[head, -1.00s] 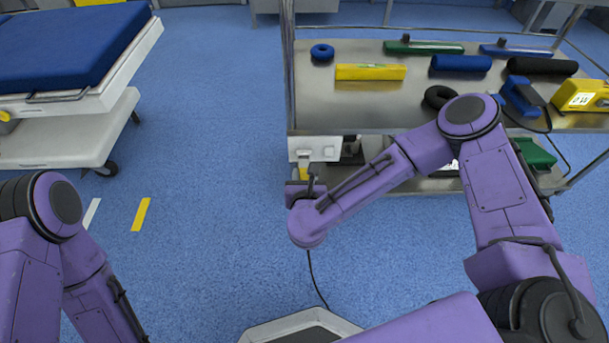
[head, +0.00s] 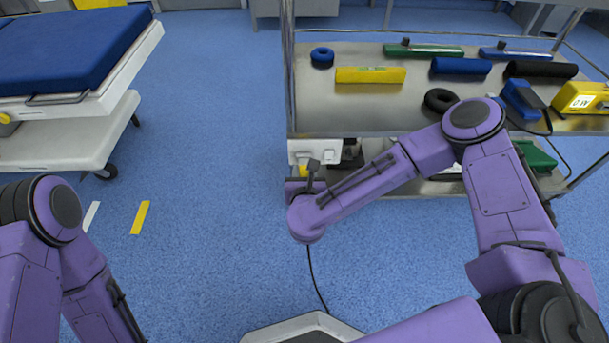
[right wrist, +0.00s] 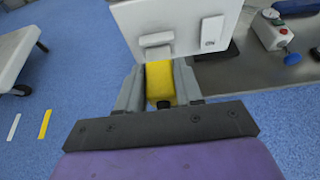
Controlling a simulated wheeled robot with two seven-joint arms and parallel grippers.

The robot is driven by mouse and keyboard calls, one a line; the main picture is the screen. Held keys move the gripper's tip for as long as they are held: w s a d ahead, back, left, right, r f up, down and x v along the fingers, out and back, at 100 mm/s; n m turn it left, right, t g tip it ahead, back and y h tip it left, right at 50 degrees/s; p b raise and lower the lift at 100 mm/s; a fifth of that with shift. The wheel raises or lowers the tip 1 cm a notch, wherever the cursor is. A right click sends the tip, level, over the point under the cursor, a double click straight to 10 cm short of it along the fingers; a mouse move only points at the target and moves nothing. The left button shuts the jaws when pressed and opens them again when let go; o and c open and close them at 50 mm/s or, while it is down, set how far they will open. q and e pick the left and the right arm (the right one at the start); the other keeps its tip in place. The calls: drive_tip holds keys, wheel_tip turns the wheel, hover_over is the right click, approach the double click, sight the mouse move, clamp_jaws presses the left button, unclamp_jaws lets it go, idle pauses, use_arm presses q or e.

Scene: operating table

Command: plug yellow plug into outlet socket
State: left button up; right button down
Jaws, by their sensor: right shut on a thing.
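The yellow plug (right wrist: 160,82) is between the two grey fingers of my right gripper (right wrist: 157,90), which is shut on it. The outlet box (right wrist: 180,22) is white, with a grey socket piece (right wrist: 157,41) on its face and a small raised plate beside it. The plug's far end is right at the socket piece. I cannot tell whether it is seated in it. In the head view the white box (head: 316,150) is at the cart's left end, and my right gripper is mostly hidden behind its wrist. My left gripper is out of view.
A metal cart (head: 375,105) holds several tools on top. Its lower shelf (right wrist: 250,68) shows in the wrist view, bearing a device with a red button. A bed (head: 70,50) stands at left. Blue floor (head: 210,190) between them is clear.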

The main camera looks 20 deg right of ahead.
drive_tip(key=shift+w+d, duration=0.1)
drive_tip(key=shift+w, duration=0.1)
drive_tip(key=shift+w+d, duration=0.1)
drive_tip(key=shift+w, duration=0.25)
drive_tip(key=c, duration=0.7)
unclamp_jaws()
drive_tip(key=shift+o, duration=0.2)
drive_tip(key=shift+s+r, duration=0.2)
drive_tip(key=shift+s, duration=0.1)
drive_tip(key=p+v, duration=0.2)
drive_tip(key=v, duration=0.8)
